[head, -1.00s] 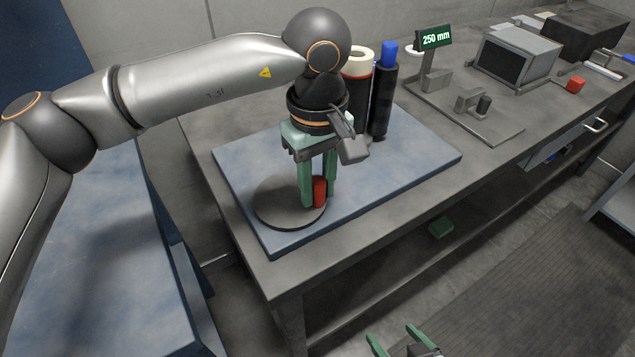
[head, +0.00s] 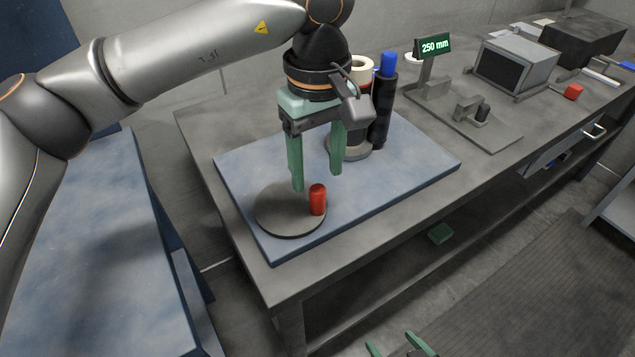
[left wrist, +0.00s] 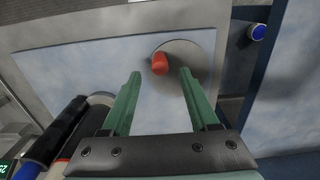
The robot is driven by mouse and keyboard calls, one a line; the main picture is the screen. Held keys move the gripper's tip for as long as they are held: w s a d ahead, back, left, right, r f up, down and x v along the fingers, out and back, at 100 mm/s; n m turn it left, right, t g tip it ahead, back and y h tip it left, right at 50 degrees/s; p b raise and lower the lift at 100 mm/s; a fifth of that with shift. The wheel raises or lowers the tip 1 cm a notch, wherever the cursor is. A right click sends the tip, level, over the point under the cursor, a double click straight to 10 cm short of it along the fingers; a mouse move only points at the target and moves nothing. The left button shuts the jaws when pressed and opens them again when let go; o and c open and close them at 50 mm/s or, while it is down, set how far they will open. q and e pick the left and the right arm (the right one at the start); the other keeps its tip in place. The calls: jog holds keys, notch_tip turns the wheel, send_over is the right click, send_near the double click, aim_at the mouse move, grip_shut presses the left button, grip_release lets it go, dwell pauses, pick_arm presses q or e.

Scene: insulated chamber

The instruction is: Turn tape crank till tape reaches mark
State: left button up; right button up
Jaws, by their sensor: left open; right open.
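The crank is a flat grey disc (head: 283,218) with an upright red handle (head: 317,199) at its right edge, on a blue board (head: 400,165). My left gripper (head: 317,182) is open and empty above the disc, its green fingers raised beside and behind the handle. In the left wrist view the red handle (left wrist: 159,64) shows beyond the fingertips, between them in the picture. A green sign (head: 434,46) reads "250 mm". My right gripper (head: 395,345) is open at the bottom edge, largely cut off. The tape and its mark cannot be made out.
Dark rollers (head: 383,105), one with a blue top, stand on the board behind my left gripper.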

pick_arm(q)
notch_tip(320, 180, up, 7)
jog(key=shift+p, duration=0.4)
jog(key=shift+s+f, duration=0.1)
jog(key=shift+f, duration=0.05)
